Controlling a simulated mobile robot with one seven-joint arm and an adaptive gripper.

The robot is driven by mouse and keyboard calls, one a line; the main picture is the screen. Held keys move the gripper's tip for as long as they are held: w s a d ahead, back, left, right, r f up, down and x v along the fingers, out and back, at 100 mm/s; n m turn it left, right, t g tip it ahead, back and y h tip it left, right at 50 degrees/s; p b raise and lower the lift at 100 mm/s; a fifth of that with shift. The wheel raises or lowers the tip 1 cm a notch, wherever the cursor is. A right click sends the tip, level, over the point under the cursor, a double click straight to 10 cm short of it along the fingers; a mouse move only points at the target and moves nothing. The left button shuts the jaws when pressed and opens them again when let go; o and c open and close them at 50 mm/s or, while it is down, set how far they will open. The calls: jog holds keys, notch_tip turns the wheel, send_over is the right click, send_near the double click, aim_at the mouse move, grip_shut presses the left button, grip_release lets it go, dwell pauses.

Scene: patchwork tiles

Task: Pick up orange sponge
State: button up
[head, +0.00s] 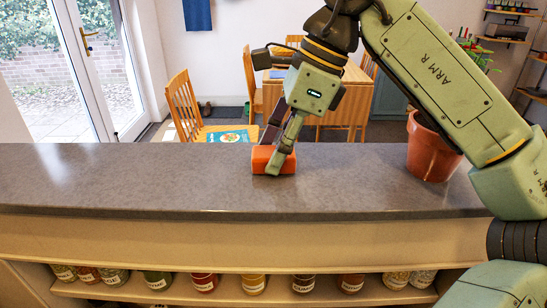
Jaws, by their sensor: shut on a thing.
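The orange sponge (261,158) is a small block on the grey countertop (150,180), near the middle of the head view. My gripper (279,162) reaches down to it from above. Its fingers are shut on the sponge, with one finger in front of its near side. The finger hides part of the sponge. The sponge appears at counter level; I cannot tell whether it is lifted slightly.
A terracotta pot (430,150) with a plant stands on the counter to the right, partly behind my arm. Several jars (205,282) line a shelf below the counter. The counter left of the sponge is clear. Wooden chairs (184,105) and a table stand beyond.

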jog(key=shift+c, duration=1.3)
jog(key=shift+r, duration=0.15)
notch_tip(320, 180, up, 10)
jog(key=o, duration=0.4)
jog(key=shift+c, duration=0.2)
jog(key=c, duration=0.5)
